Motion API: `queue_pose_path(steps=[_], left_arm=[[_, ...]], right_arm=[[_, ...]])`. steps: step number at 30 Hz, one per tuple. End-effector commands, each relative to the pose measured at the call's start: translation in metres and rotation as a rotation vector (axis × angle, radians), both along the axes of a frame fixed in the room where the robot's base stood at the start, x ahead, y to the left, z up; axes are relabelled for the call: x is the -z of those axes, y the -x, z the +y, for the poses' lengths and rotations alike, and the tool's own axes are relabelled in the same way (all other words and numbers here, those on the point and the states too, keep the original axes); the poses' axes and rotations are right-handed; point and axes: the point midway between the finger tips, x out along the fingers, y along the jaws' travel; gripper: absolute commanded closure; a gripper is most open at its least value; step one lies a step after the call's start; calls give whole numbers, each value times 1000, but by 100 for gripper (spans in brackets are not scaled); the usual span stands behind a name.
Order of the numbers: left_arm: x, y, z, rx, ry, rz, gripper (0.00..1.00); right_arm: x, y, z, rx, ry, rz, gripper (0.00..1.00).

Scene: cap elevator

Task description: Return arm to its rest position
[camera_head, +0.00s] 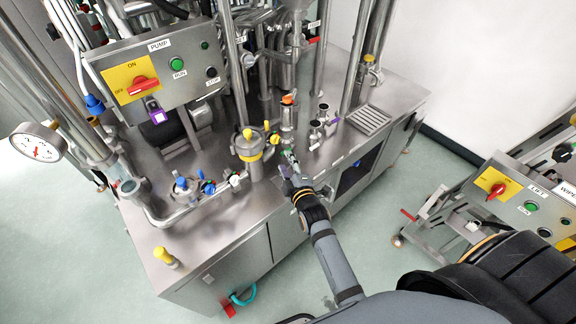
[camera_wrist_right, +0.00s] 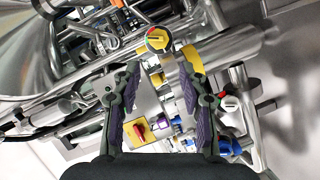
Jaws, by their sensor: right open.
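My right arm (camera_head: 335,262) reaches from the lower right up to the front edge of the steel machine's worktop. My right gripper (camera_head: 289,165) is over the worktop, close to the yellow-banded steel canister and the upright pipe with the orange top. In the right wrist view my right gripper (camera_wrist_right: 160,72) has its two purple-padded fingers spread wide, with nothing held between them. My left gripper is not in view.
The yellow-banded canister (camera_head: 250,157) and the orange-topped pipe (camera_head: 288,118) stand near the gripper. A PUMP control box (camera_head: 170,70) is at upper left. A second panel (camera_head: 520,205) with a red switch stands at right.

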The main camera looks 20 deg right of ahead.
Motion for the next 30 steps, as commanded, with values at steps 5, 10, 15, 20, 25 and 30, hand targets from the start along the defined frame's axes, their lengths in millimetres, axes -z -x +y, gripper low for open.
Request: queue_pose_path(steps=[5,10,15,20,25,30], left_arm=[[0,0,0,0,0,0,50],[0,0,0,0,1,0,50],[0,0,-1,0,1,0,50],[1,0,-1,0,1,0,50],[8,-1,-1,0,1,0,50],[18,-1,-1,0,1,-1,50]], right_arm=[[-2,11,0,0,0,-1,57],[-2,11,0,0,1,-1,57],[-2,11,0,0,1,-1,57],[2,11,0,0,-4,7,57],[84,28,5,4,-118,149,57],[225,85,2,82,-332,418,57]])
